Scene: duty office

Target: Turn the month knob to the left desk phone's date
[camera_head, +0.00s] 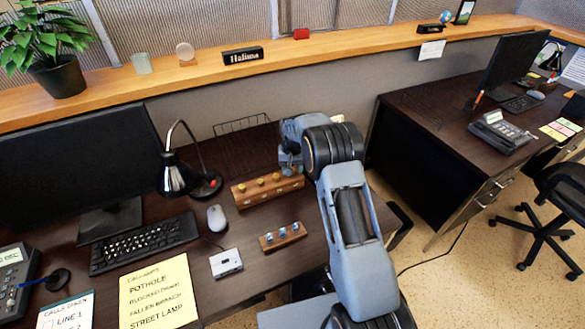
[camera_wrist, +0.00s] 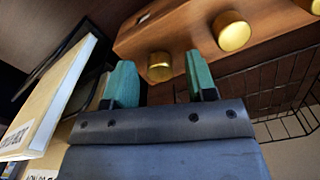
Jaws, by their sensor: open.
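A wooden block (camera_head: 262,192) with a row of gold knobs stands on the left desk, partly hidden by my arm. In the wrist view, one gold knob (camera_wrist: 160,67) shows between the green fingertips of my gripper (camera_wrist: 160,80). The gripper is open, and I cannot tell whether either finger touches the knob. Another gold knob (camera_wrist: 232,31) is to its right. Which knob is the month knob is not readable. The left desk phone (camera_head: 14,280) is cut by the picture's left edge; the visible end of its display seems to read "2 DEC".
A smaller block (camera_head: 282,238) with bluish knobs, a mouse (camera_head: 217,218), a keyboard (camera_head: 143,243) and a lamp (camera_head: 175,178) are nearby. A wire basket (camera_wrist: 270,92) stands beside the gold-knob block. Another phone (camera_head: 499,132) is on the right desk.

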